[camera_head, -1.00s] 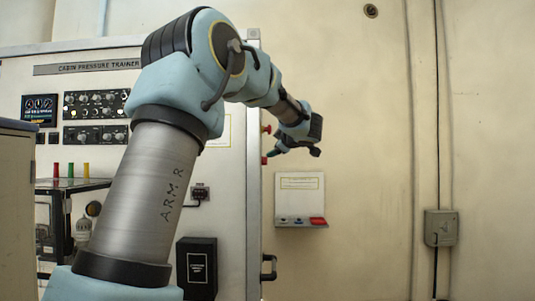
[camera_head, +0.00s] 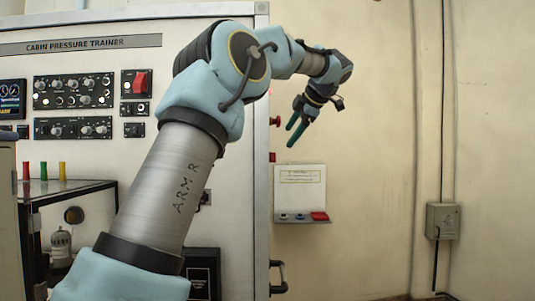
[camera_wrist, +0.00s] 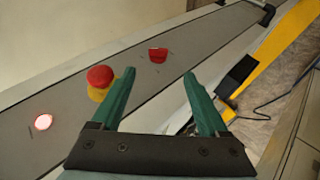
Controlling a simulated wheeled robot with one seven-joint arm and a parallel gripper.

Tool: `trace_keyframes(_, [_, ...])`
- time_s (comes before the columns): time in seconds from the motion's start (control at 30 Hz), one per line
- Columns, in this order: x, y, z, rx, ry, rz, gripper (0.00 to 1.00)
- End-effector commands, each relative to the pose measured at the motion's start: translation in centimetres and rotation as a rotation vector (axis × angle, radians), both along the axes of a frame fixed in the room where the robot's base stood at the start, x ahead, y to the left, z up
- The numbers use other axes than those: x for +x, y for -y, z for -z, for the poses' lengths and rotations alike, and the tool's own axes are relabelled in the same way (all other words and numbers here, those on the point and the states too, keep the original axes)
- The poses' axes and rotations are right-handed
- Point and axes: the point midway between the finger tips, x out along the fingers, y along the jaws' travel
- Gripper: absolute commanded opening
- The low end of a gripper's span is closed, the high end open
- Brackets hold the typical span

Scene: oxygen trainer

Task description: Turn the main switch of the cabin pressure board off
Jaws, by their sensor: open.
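The cabin pressure board (camera_head: 180,160) is a pale cabinet titled "CABIN PRESSURE TRAINER" at the left of the head view. A large red switch (camera_head: 140,82) sits on its front, right of the knob panels. The wrist view shows a grey strip with a red mushroom button on a yellow base (camera_wrist: 100,77), a smaller red switch (camera_wrist: 158,55) and a lit red lamp (camera_wrist: 42,121). I cannot tell which is the main switch. My gripper (camera_head: 292,135) is open and empty, right of the cabinet, fingers pointing down-left. In the wrist view its green fingers (camera_wrist: 159,73) appear over the strip.
A wall box with a red button (camera_head: 300,205) hangs right of the cabinet, below my gripper. A black handle (camera_head: 278,277) sticks out low on the cabinet's edge. A grey box (camera_head: 442,222) is on the right wall. The wall between is clear.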

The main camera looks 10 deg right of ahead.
Motion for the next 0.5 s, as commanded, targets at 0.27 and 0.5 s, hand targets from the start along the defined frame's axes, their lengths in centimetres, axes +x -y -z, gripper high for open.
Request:
trace_keyframes(0.27, [0.8,-0.2,0.9,-0.006,-0.016,0.001,0.78])
trace_keyframes(0.5, [4.0,-1.4,3.7,-0.004,-0.017,0.000,0.78])
